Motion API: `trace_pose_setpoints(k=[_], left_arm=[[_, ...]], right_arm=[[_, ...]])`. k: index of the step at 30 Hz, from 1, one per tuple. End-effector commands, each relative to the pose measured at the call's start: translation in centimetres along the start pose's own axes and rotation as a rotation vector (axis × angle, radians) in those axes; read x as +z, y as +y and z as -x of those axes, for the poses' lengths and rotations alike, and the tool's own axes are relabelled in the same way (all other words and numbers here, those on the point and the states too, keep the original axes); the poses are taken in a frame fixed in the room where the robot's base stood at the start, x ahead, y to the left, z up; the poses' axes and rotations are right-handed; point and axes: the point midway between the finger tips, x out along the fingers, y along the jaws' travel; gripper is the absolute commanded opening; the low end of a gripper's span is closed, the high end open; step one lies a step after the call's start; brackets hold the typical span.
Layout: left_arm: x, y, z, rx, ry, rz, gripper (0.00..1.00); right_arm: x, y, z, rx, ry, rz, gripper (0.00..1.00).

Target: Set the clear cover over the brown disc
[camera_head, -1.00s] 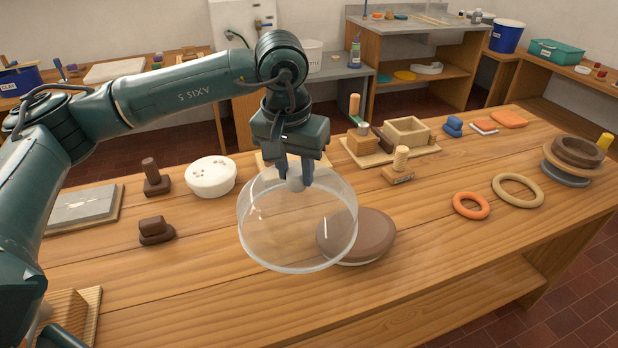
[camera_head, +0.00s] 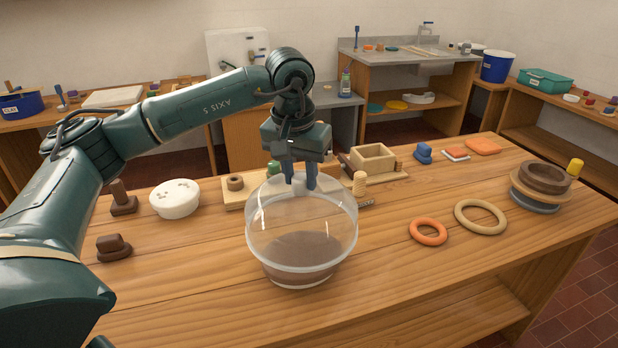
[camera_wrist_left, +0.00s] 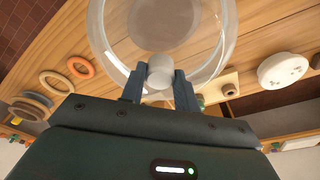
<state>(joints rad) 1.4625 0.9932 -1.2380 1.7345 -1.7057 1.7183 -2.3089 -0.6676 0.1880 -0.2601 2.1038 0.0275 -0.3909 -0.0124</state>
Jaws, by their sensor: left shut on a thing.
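The clear cover (camera_head: 347,222) is a round transparent dome with a pale knob (camera_wrist_left: 160,68) on top. My left gripper (camera_head: 301,184) is shut on that knob and holds the cover roughly level. The brown disc (camera_head: 302,256) lies on the wooden table and shows through the cover. The cover's lower rim looks above the disc's pale base in the head view, and the disc sits under it. In the left wrist view the disc (camera_wrist_left: 165,18) shows through the cover, inside its outline. The exact gap between rim and table cannot be told. My right gripper is not in view.
An orange ring (camera_head: 428,232) and a beige ring (camera_head: 481,216) lie to the right on the table (camera_head: 420,285). A white round pot (camera_head: 175,199) and dark stamps stand to the left. A wooden box (camera_head: 372,158) stands behind. The table's front is clear.

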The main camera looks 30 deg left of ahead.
Motion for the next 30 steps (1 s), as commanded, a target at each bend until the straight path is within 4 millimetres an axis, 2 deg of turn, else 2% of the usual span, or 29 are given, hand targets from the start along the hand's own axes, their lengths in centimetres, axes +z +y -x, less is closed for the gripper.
trace_pose_setpoints(k=[7,19,30], left_arm=[[0.1,-0.2,-0.8,-0.001,0.000,0.002,0.00],[0.6,-0.1,-3.7,-0.001,0.001,0.002,0.00],[0.6,-0.1,-3.9,0.000,0.001,0.002,0.00]], right_arm=[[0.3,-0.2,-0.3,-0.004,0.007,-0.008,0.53],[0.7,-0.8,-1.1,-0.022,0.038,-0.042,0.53],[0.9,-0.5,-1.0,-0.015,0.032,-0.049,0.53]])
